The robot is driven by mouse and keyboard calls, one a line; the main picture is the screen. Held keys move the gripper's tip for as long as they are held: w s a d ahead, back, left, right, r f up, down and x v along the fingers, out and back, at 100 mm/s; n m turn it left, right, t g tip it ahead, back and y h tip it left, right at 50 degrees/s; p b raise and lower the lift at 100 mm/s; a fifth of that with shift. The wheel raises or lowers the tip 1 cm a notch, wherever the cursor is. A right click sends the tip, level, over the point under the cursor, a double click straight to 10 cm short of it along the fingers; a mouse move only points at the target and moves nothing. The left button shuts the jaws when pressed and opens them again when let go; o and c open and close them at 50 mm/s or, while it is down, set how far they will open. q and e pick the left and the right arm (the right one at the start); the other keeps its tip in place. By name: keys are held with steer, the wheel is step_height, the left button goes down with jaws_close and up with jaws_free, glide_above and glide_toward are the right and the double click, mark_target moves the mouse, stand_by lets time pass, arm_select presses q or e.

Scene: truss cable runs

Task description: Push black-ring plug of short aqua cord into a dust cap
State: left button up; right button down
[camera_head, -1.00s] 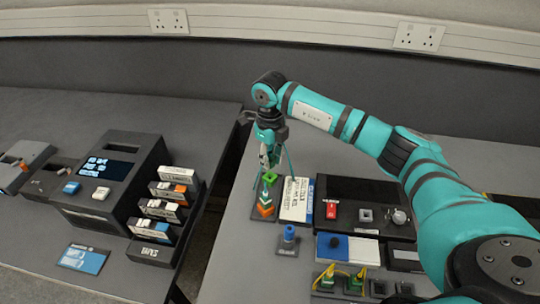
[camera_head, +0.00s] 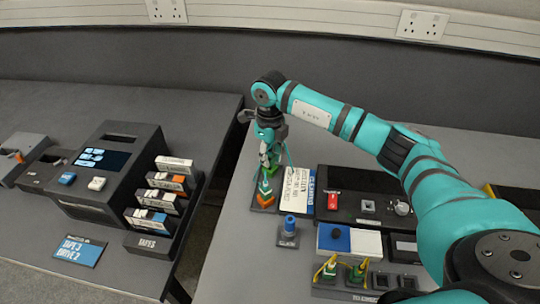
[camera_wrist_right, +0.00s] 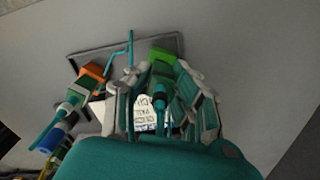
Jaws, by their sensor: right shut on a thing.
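My right gripper (camera_head: 267,165) is at the left end of the right-hand bench, pointing down. In the right wrist view its fingers (camera_wrist_right: 158,82) are shut around a green plug (camera_wrist_right: 160,76) with a dark band and an aqua cord. The plug's front meets a bright green cap (camera_wrist_right: 166,54); I cannot tell how deep it sits. Beside it, an orange cap (camera_wrist_right: 94,71) has another green plug (camera_wrist_right: 78,92) at it, with an aqua cord trailing off. The orange cap (camera_head: 264,201) shows below the gripper in the head view. My left gripper is out of view.
A white label card (camera_head: 295,188) lies right of the caps. A blue cylinder on a small base (camera_head: 289,228) stands nearer. A black tray (camera_head: 350,205) and yellow-corded green plugs (camera_head: 341,271) are further right. A gap separates the left bench with its tape drive (camera_head: 110,170).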

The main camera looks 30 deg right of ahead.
steer(key=shift+f+b, duration=0.7)
steer(key=shift+f, duration=0.15)
stand_by(1.7)
steer(key=c, duration=1.1)
jaws_free()
steer(key=shift+r, duration=0.15)
steer(key=shift+r+p, duration=1.65)
steer(key=shift+r, duration=0.7)
steer(key=shift+r+p, duration=1.3)
steer(key=shift+r, duration=0.75)
steer(key=shift+s+f, duration=0.1)
